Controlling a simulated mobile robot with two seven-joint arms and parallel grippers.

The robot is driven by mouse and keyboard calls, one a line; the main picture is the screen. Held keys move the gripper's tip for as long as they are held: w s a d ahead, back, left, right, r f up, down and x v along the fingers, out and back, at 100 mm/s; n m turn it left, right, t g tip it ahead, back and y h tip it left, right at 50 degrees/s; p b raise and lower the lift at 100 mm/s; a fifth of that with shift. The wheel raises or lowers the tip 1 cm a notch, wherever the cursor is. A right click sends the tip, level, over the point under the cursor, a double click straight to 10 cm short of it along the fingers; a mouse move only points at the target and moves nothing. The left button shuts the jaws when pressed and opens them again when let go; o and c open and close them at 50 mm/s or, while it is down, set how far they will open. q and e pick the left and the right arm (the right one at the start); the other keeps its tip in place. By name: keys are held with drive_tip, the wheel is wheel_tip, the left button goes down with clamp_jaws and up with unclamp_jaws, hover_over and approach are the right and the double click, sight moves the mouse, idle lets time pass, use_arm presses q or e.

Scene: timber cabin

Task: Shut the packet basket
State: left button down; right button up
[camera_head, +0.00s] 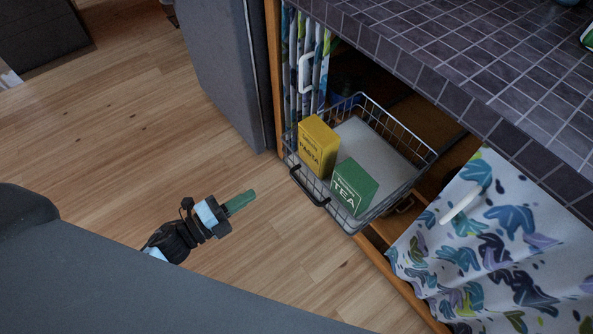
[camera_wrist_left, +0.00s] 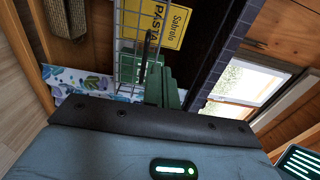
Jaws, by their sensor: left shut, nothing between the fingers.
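The packet basket (camera_head: 405,178) is a wire basket pulled out of the cabinet under the tiled counter. A black handle (camera_head: 309,187) is on its front. Inside stand a yellow pasta packet (camera_head: 318,147) and a green tea packet (camera_head: 354,186). My left gripper (camera_head: 249,196) is shut and empty, with green fingers, to the left of the basket front and apart from it. In the left wrist view the shut fingers (camera_wrist_left: 162,88) point toward the basket wires (camera_wrist_left: 128,50) and the yellow packet (camera_wrist_left: 165,22). My right gripper is not in view.
A dark tiled counter (camera_head: 470,58) overhangs the cabinet. A patterned curtain (camera_head: 497,245) hangs at the right, another (camera_head: 306,62) at the left of the opening. A grey block-like unit (camera_head: 226,65) stands left of the cabinet. The wooden floor (camera_head: 130,120) before the basket is clear.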

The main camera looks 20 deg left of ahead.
sight(303, 162)
use_arm(q)
drive_tip(key=x, duration=1.4)
drive_tip(key=shift+b, duration=0.3)
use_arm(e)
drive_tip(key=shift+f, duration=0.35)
